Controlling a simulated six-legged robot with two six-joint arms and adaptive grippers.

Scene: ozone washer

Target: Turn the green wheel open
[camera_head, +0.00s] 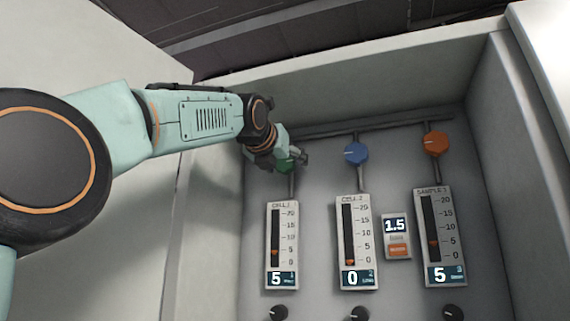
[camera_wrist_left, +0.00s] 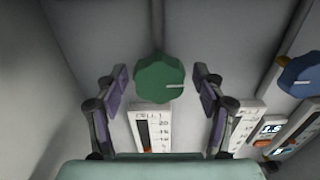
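The green wheel (camera_wrist_left: 160,84) is a scalloped knob on a pipe above the CELL 1 gauge. In the left wrist view its pale mark points right. My left gripper (camera_wrist_left: 160,78) is open, with one finger on each side of the wheel and a visible gap to both. In the head view my left gripper (camera_head: 285,157) covers most of the green wheel (camera_head: 286,168). The CELL 1 gauge (camera_head: 283,245) below it reads 5. My right gripper is in neither view.
A blue wheel (camera_head: 356,153) and an orange wheel (camera_head: 435,143) stand to the right on their own pipes. The CELL 2 gauge (camera_head: 357,243) reads 0 and the SAMPLE gauge (camera_head: 440,236) reads 5. Small black knobs line the bottom. Box walls enclose the panel.

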